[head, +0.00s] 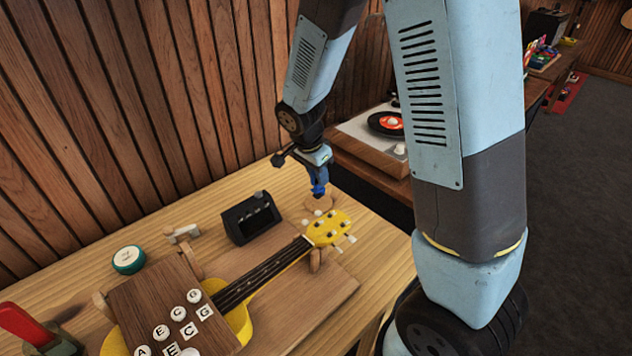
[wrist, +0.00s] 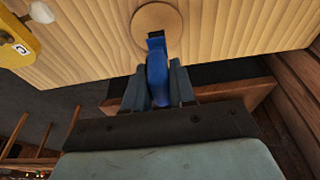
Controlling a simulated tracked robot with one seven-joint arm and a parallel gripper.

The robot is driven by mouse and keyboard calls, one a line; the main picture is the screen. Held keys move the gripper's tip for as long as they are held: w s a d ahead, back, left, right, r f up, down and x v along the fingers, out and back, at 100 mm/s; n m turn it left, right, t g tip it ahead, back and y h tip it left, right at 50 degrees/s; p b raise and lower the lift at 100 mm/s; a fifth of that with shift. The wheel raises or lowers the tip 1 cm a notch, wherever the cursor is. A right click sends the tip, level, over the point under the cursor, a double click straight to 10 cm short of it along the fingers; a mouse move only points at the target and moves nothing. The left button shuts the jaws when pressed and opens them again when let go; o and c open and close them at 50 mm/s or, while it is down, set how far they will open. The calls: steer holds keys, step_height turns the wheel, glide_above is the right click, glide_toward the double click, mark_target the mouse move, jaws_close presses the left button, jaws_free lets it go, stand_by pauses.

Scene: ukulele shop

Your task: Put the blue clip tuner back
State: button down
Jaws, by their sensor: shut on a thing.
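My gripper (head: 318,172) is shut on the blue clip tuner (head: 320,189). In the wrist view the tuner (wrist: 157,78) sits between the two grey fingers of my gripper (wrist: 158,88), its dark end pointing away from the palm. A round wooden disc (head: 317,204) lies on the wooden bench top (head: 222,205), near the bench's far right end. The disc (wrist: 148,15) also shows just beyond the tuner's end in the wrist view. The tuner hangs over or close to the disc; I cannot tell if they touch.
A yellow ukulele (head: 327,228) lies on the bench under a wooden board (head: 150,300) with lettered buttons. A black box (head: 250,217) and a green round tin (head: 128,260) stand behind it. A record player (head: 376,137) stands beyond the bench. Wood panelling rises behind.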

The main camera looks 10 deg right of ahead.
steer(key=shift+f, duration=1.25)
steer(key=shift+s, duration=0.1)
steer(key=c, duration=0.9)
jaws_free()
steer(key=shift+f, duration=0.1)
steer(key=v, duration=1.2)
